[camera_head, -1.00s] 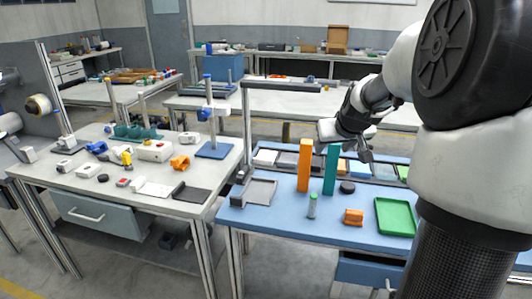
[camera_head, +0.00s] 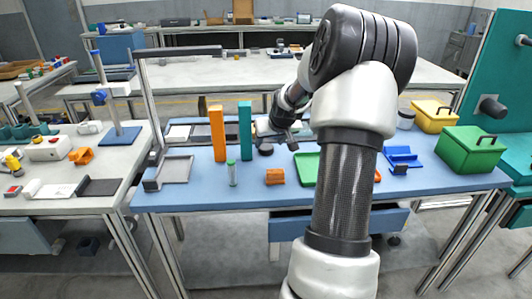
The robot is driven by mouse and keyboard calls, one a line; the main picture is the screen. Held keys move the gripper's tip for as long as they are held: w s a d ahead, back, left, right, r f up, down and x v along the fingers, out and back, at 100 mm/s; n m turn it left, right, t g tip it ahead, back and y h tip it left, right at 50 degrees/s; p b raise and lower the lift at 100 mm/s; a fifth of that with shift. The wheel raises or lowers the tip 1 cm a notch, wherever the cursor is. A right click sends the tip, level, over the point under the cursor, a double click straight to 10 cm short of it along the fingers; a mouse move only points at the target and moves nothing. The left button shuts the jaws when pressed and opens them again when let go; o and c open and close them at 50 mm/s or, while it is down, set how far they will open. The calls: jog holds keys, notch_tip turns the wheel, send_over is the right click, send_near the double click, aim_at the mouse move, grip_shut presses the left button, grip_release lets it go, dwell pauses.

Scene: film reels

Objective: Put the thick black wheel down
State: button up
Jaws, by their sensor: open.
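A thick black disc (camera_head: 265,149), the likely black wheel, lies flat on the blue table (camera_head: 230,196), just right of the tall teal block. My gripper (camera_head: 291,146) is above the table, to the right of the disc, and looks apart from it. Its jaws are open and small in this view, with nothing seen between them. My arm hides part of the table behind it.
A tall orange block (camera_head: 218,133) and a tall teal block (camera_head: 246,130) stand left of my gripper. A green box (camera_head: 470,152) and a yellow box (camera_head: 435,117) stand at the right.

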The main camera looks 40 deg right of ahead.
aim_at(266, 146)
jog(key=b+x, duration=0.1)
jog(key=x, duration=0.4)
jog(key=shift+w+d+f+b, duration=0.1)
jog(key=shift+w+d+b, duration=0.05)
jog(key=shift+w+b, duration=0.2)
jog(key=shift+c, duration=0.2)
jog(key=c, duration=0.9)
notch_tip(266, 146, up, 28)
jog(key=p, duration=0.7)
jog(key=shift+s, duration=0.1)
